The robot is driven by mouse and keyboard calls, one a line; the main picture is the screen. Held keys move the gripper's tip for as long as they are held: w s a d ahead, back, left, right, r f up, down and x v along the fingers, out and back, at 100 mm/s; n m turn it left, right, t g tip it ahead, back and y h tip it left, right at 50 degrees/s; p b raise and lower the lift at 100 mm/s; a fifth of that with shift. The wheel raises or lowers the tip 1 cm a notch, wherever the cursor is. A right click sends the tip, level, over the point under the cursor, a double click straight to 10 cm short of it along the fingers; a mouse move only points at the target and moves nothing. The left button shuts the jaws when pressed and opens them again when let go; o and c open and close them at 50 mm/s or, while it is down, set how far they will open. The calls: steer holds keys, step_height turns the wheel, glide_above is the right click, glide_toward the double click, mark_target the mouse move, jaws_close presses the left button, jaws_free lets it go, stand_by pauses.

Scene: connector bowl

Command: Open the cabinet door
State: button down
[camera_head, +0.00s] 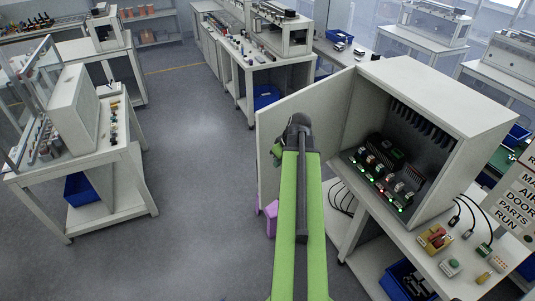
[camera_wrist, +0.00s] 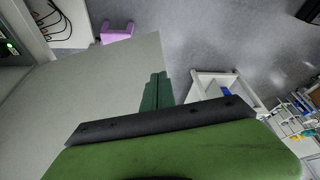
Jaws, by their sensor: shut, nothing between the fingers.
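The cabinet (camera_head: 440,88) is a pale grey box on a workbench at the right, its front open on rows of lit electrical parts. Its door (camera_head: 325,105) stands swung wide out to the left of the opening. My gripper (camera_head: 277,153) is at the end of my green arm, in front of the door's inner face near its free edge. In the wrist view, the shut dark green fingers (camera_wrist: 155,91) overlap the door panel (camera_wrist: 95,90) by its edge. Nothing shows between them. I cannot tell whether they touch the door. The door handle is not visible.
A purple object (camera_head: 270,216) is on the floor below the door. The cabinet's bench holds a yellow part (camera_head: 435,239) and cables, with a blue bin (camera_head: 408,281) underneath. Another workbench (camera_head: 135,180) stands at the left. The floor between is clear.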

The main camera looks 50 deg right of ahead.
steer(key=d, duration=0.1)
steer(key=b, duration=1)
glide_toward(268, 167)
step_height(268, 167, down, 6)
steer(key=a, duration=0.2)
steer(key=shift+w+a+r, duration=0.1)
steer(key=shift+w+a, duration=0.1)
steer(key=shift+w, duration=0.55)
steer(key=shift+s, duration=0.1)
